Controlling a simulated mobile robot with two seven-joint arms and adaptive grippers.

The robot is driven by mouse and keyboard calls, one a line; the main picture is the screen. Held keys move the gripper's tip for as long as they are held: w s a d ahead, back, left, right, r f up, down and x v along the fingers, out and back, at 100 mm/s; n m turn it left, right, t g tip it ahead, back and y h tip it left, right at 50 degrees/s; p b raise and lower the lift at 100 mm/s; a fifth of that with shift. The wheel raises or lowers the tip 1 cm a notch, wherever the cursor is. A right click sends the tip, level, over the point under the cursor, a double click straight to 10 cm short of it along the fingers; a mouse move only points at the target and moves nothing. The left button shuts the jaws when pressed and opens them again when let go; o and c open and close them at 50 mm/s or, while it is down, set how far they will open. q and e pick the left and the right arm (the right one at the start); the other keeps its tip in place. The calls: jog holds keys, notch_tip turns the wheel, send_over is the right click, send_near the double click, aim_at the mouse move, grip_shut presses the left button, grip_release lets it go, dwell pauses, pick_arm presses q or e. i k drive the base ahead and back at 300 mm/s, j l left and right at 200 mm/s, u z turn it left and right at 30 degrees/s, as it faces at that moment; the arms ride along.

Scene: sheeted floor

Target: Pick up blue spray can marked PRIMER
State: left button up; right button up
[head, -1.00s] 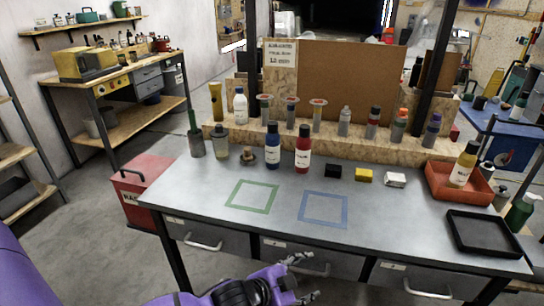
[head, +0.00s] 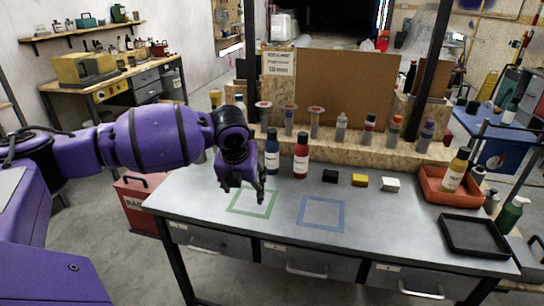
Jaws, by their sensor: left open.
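A blue spray can (head: 272,155) with a dark cap and a white label stands upright on the grey workbench (head: 390,220), left of a red can (head: 301,158). The label's lettering is too small to read. My left gripper (head: 246,198) points down, open and empty, over the green taped square (head: 268,209). It is left of the blue can and nearer the camera, apart from it. My left arm hides the bench's left end and the objects there. My right gripper is not in view.
Black, yellow and white blocks (head: 360,181) lie right of the red can. A red tray (head: 432,185) with a yellow bottle and a black tray (head: 472,235) are at the right. A wooden ledge behind holds several bottles. The blue taped square (head: 321,213) is empty.

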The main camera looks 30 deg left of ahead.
aim_at(271, 148)
jog(key=i+j, duration=0.15)
jog(key=i, duration=0.35)
jog(key=i+j, duration=0.2)
jog(key=i, duration=0.25)
